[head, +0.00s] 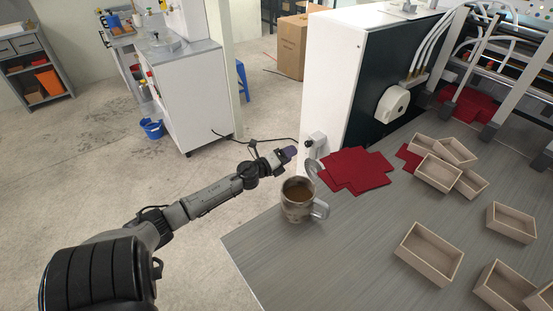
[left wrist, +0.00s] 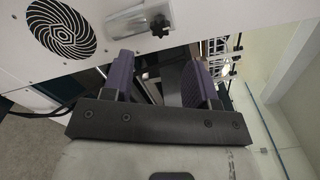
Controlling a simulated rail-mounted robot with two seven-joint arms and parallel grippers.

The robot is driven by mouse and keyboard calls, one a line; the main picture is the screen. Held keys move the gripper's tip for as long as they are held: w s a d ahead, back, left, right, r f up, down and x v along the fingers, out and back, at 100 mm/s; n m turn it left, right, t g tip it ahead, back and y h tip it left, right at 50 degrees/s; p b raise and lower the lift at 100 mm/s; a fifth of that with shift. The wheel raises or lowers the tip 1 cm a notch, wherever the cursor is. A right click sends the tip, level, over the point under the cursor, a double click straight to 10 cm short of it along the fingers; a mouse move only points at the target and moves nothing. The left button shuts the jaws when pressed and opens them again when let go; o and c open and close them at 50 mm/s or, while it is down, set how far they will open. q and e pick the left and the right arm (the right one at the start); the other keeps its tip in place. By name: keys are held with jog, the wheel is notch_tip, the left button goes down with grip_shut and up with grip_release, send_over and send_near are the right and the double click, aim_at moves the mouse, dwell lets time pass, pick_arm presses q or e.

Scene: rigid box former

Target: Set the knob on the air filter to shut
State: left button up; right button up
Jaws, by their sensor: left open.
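The air filter (head: 318,141) is a small silver unit low on the side of the white machine cabinet. In the left wrist view it shows as a silver block (left wrist: 135,20) with a dark knob (left wrist: 160,25) on its end. I cannot tell the knob's setting. My left gripper (head: 290,153) has purple fingers and is beside the filter, to its left in the head view. In the left wrist view the gripper (left wrist: 160,78) is open, with nothing between its fingers, and the knob lies beyond them, apart. My right gripper is not in view.
A mug of brown drink (head: 298,200) stands at the table's (head: 345,255) left corner, close to my left forearm. Red cut sheets (head: 355,170) and several open boxes (head: 430,254) lie on the table. A vent (left wrist: 62,28) is left of the filter in the wrist view.

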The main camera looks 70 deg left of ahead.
pick_arm(q)
jog(key=shift+p+v, duration=0.3)
jog(key=shift+v, duration=2.3)
